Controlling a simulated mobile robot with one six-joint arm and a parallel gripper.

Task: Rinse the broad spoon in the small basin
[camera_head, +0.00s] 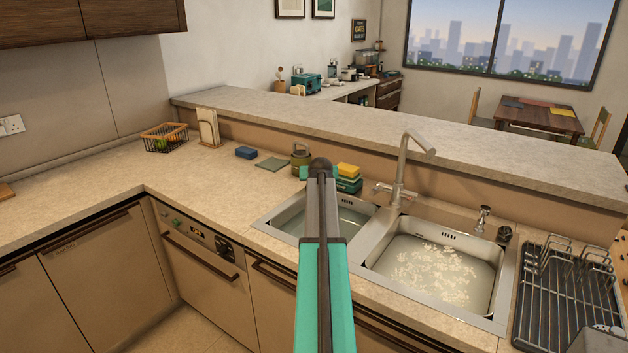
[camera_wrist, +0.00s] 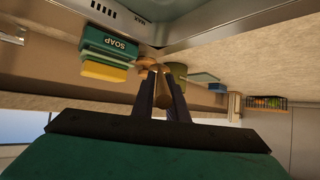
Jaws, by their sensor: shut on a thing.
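My gripper (camera_wrist: 160,88) is shut on a thin brown handle (camera_wrist: 166,104), seen end-on between the fingers in the wrist view. I take it to be the broad spoon; its bowl cannot be made out. In the head view my arm hides the gripper and what it holds. The small basin (camera_head: 290,222) is the left one of the sink and holds water. My arm crosses in front of it. Its steel wall, with slots and a MAX mark, shows in the upside-down wrist view (camera_wrist: 200,14), close to the gripper.
The large basin (camera_head: 390,268) on the right holds foamy water. A tall tap (camera_head: 402,175) stands behind the basins. A green soap box with a yellow sponge (camera_head: 348,171) and an olive pot (camera_head: 301,157) stand behind the small basin. A drying rack (camera_head: 560,300) is at right.

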